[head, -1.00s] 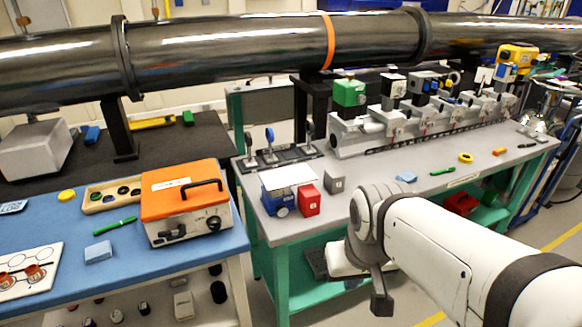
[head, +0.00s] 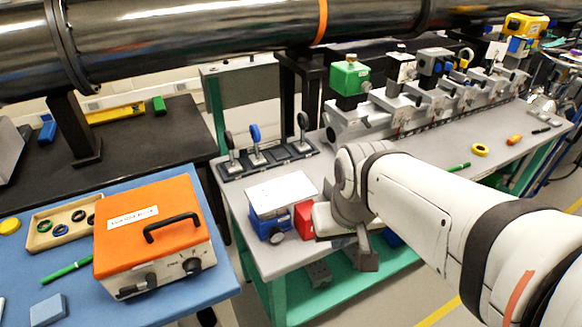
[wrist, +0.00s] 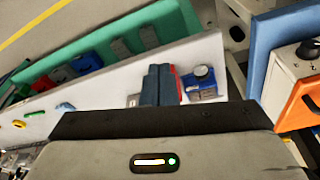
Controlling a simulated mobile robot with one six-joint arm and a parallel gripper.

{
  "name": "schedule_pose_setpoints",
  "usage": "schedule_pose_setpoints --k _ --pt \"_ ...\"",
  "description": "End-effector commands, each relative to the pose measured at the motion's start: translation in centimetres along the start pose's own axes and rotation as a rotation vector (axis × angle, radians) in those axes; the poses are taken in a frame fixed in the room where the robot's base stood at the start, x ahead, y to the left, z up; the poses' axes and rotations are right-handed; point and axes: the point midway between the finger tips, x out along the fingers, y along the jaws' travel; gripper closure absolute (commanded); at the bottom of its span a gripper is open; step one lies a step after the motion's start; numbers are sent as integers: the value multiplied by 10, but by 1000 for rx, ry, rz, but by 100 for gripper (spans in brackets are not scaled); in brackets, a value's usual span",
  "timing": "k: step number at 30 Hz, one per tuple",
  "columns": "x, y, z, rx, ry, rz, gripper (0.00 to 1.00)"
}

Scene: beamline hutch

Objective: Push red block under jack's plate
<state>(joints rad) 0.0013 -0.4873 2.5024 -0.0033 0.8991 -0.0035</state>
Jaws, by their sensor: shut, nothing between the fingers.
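The red block (head: 303,220) stands on the grey bench top, close to the right side of the jack. The jack has a blue body (head: 268,227), a round knob and a white plate (head: 281,191) on top. My gripper (wrist: 158,68) is shut and empty, its dark fingers together beside the red block. In the wrist view, the fingers hide most of the red block (wrist: 178,84), and the jack (wrist: 202,82) is just right of it. Whether the fingers touch the block I cannot tell. In the head view my wrist hides the fingertips and the block's right edge.
Behind the jack is a dark stand with several posted optics (head: 257,158). An orange case (head: 150,225) sits on the blue table to the left. The bench's front edge (head: 290,272) is near the jack.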

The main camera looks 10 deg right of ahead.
Motion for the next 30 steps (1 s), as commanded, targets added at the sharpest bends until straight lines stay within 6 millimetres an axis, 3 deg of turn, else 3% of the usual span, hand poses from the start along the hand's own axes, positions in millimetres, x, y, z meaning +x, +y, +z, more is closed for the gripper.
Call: schedule_pose_setpoints --k 4,8,19,24,30 --pt "1 0 -4 -7 -10 0 100" --pt "9 6 -20 -31 -48 0 100" --pt "66 6 -81 -174 -196 -20 100" --pt "83 6 -90 -205 -223 -27 100" --pt "102 6 -87 -212 -232 -29 100"
